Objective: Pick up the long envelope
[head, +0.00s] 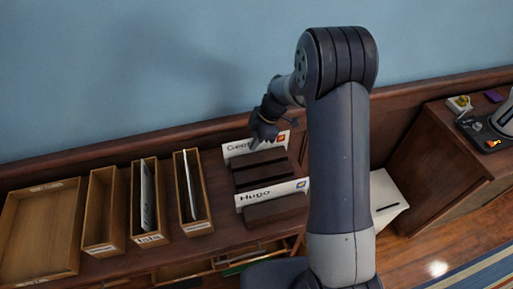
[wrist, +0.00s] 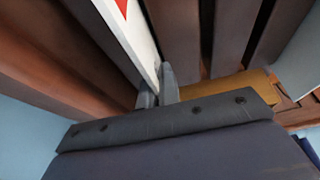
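Two white envelopes stand upright in a dark slotted wooden rack (head: 277,208). The rear envelope (head: 235,148) reads "Geo…", its right part hidden behind my gripper, with an orange stamp at its right. The front envelope (head: 270,194) reads "Hugo" and looks about as long. My gripper (head: 258,143) is at the rear envelope's top edge. In the wrist view, the fingers (wrist: 157,92) lie close on either side of a white envelope (wrist: 139,36) with a red mark, and look shut on it. The envelope still stands in its slot.
Several open wooden boxes stand left of the rack, including an empty one (head: 102,212) and two holding upright papers (head: 147,200). A wall rises close behind. A white sheet (head: 384,199) lies to the right of my arm. A cabinet with devices (head: 492,132) stands at far right.

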